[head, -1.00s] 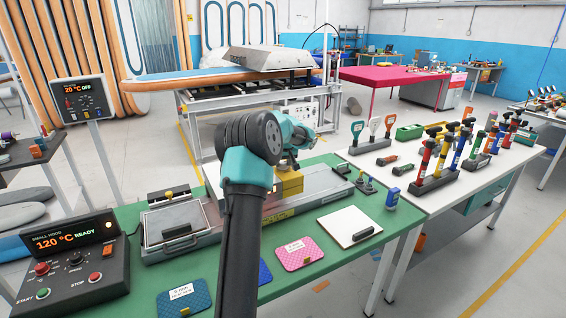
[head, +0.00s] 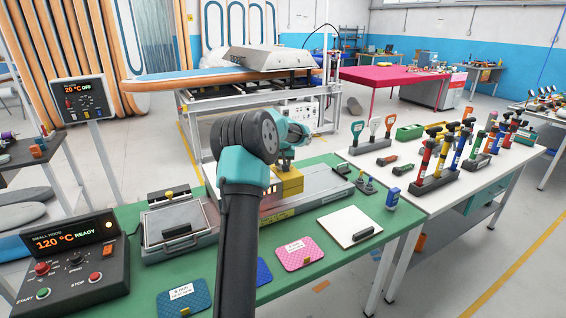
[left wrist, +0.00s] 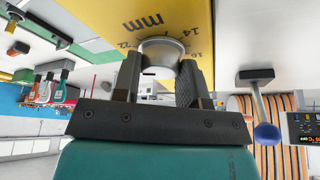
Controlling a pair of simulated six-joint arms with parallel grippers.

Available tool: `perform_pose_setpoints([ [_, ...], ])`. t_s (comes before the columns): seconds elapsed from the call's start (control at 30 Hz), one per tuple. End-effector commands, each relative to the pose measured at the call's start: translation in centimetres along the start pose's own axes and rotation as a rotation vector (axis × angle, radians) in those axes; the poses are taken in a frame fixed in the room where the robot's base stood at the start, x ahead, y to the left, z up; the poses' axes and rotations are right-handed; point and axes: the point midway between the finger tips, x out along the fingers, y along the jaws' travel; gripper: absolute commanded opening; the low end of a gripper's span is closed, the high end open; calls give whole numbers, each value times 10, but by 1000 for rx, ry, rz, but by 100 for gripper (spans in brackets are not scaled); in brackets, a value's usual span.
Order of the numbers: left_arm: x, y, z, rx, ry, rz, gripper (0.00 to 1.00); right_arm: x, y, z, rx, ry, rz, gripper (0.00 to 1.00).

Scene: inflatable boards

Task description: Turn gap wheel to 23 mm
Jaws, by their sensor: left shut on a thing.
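The gap wheel (left wrist: 162,48) is a small round silver knob on the yellow block (left wrist: 100,18) in the left wrist view. The block carries "mm" and a printed scale; I make out 22 on one side of the wheel and 16 on the other. My left gripper (left wrist: 160,70) has its dark fingers on both sides of the wheel and is shut on it. In the head view the yellow block (head: 288,184) sits on the grey machine on the green table, partly behind my arm. The wheel's pointer cannot be read. My right gripper is not in view.
A control box (head: 72,262) reading 120 °C READY stands at the left of the green table (head: 130,222). A flat press (head: 178,228), pink pad (head: 299,253) and white board (head: 349,226) lie around the machine. A white table (head: 440,208) with upright tools stands at right.

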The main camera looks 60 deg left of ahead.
Motion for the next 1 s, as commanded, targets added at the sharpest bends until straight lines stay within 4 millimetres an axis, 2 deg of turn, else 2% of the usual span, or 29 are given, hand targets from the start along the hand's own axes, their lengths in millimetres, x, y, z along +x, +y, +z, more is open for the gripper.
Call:
perform_pose_setpoints([
  [0.6,0,-2,-1,463,1,194,15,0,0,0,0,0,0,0],
  [1.0,1,-3,-1,668,0,278,15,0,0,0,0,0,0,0],
])
